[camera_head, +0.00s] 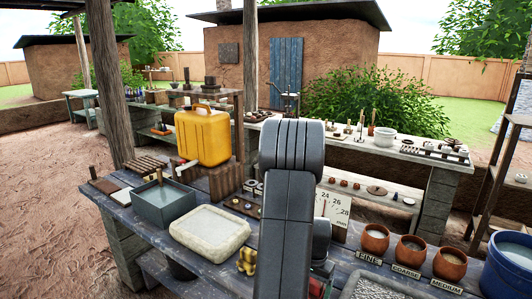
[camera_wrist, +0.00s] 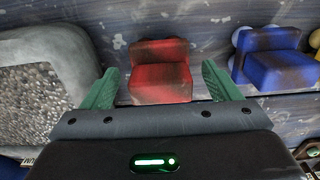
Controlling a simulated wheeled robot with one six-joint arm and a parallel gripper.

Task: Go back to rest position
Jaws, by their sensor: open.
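In the wrist view my gripper (camera_wrist: 166,92) is open, with its two green fingers spread wide. A red block with a stepped shape (camera_wrist: 160,72) lies on the worn blue-grey surface between and just beyond the fingers. I cannot tell whether the fingers touch it; nothing is clamped. In the head view my dark arm stands upright in the middle of the picture and hides part of the bench. The gripper itself is hidden there behind the arm.
A blue block (camera_wrist: 270,57) lies right of the red one, and a pebble-filled stone tray (camera_wrist: 45,60) stands left. On the bench (camera_head: 205,265) are a yellow jerrycan (camera_head: 203,135), a water basin (camera_head: 163,203), a pale stone tray (camera_head: 210,232), labelled clay pots (camera_head: 411,249) and a blue bucket (camera_head: 508,266).

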